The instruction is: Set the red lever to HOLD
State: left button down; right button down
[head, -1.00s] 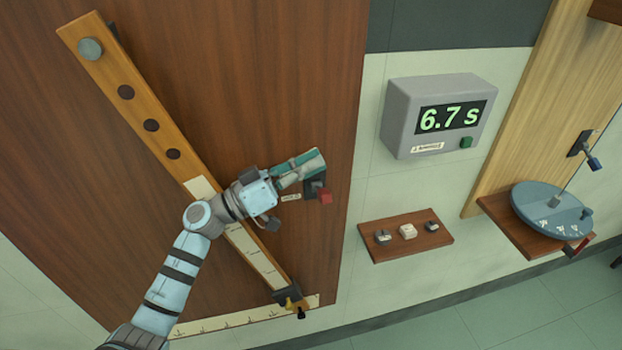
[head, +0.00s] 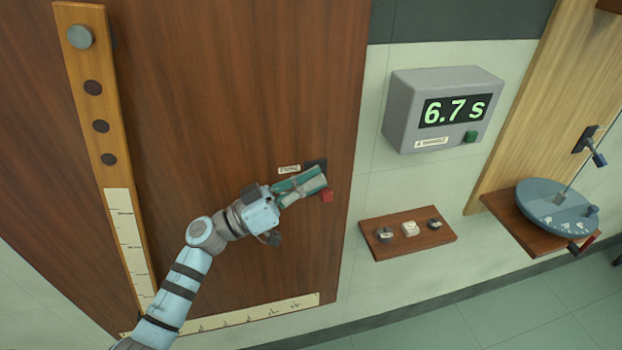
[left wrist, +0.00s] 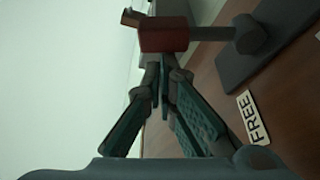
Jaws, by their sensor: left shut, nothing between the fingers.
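The red lever (head: 327,195) is near the right edge of the dark wooden panel (head: 230,80), on a dark mounting plate (head: 316,164). In the left wrist view its red grip (left wrist: 163,35) and round dark pivot (left wrist: 250,36) show just beyond my fingertips. A label reading FREE (left wrist: 253,117) is beside the plate. My left gripper (head: 324,180) is shut and empty, right by the red grip; I cannot tell whether it touches. In the head view a small label (head: 289,169) shows above the gripper, its text too small to read. My right gripper is not in view.
A wooden bar (head: 95,110) hangs nearly upright on the panel, its lower end behind my arm. A scale strip (head: 250,310) runs along the bottom. Right are a timer (head: 440,110) reading 6.7 s, a switch shelf (head: 400,248) and a blue disc (head: 553,205).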

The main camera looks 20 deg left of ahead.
pick_arm(q)
jog(key=f+m, duration=0.1)
jog(key=m, duration=0.1)
jog(key=s+f+m+g+h+b, duration=0.1)
jog(key=m, duration=0.1)
jog(key=d+f+m+g+b, duration=0.1)
jog(key=m, duration=0.1)
jog(key=shift+s+m+h, duration=0.2)
jog(key=shift+m+h, duration=0.1)
jog(key=shift+h, duration=0.1)
jog(key=m+g+b, duration=0.2)
jog(key=m, duration=0.1)
send_near(321, 197)
jog(key=shift+s+d+f+h, duration=0.15)
jog(key=shift+s+d+f, duration=0.05)
jog(key=shift+s+d, duration=0.25)
jog(key=shift+s+d+f+h, duration=0.15)
jog(key=shift+s+d+f, duration=0.1)
jog(key=shift+s+d, duration=0.25)
jog(key=shift+p, duration=0.3)
